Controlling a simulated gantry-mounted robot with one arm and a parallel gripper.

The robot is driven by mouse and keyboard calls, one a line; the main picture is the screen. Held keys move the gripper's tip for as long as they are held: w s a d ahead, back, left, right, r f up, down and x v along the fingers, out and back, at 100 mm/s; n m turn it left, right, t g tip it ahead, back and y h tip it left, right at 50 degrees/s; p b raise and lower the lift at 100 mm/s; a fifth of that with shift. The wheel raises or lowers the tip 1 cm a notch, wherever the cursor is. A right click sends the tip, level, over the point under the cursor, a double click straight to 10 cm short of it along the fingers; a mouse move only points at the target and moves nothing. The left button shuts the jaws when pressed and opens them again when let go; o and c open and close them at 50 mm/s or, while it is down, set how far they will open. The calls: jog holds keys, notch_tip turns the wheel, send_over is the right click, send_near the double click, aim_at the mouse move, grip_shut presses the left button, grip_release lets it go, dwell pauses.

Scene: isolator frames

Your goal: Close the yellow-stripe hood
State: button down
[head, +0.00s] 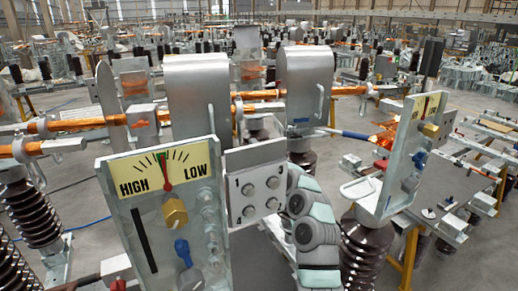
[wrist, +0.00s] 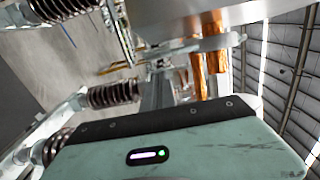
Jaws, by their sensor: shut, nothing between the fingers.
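Two grey metal hoods with rounded tops stand in the head view, a left one (head: 198,95) and a right one (head: 304,80), each with a side handle. No yellow stripe is clear on either. A small blue mark shows low on the right hood. My arm rises just right of the button panel in the head view, and its end is hidden there. In the wrist view the teal and black body of my gripper (wrist: 165,118) fills the lower part, with its fingertips not clear. It is shut and holds nothing visible.
A HIGH/LOW gauge panel (head: 165,185) and a button panel (head: 257,188) stand in front. A second gauge panel (head: 410,155) is at the right. Copper bars (head: 95,123) run across, and brown ribbed insulators (head: 365,250) stand below. Copper tubes (wrist: 207,60) are close in the wrist view.

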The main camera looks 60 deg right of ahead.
jog(key=w+p, duration=0.2)
jog(key=w, duration=0.4)
jog(key=shift+w, duration=0.3)
jog(key=shift+w+d, duration=0.1)
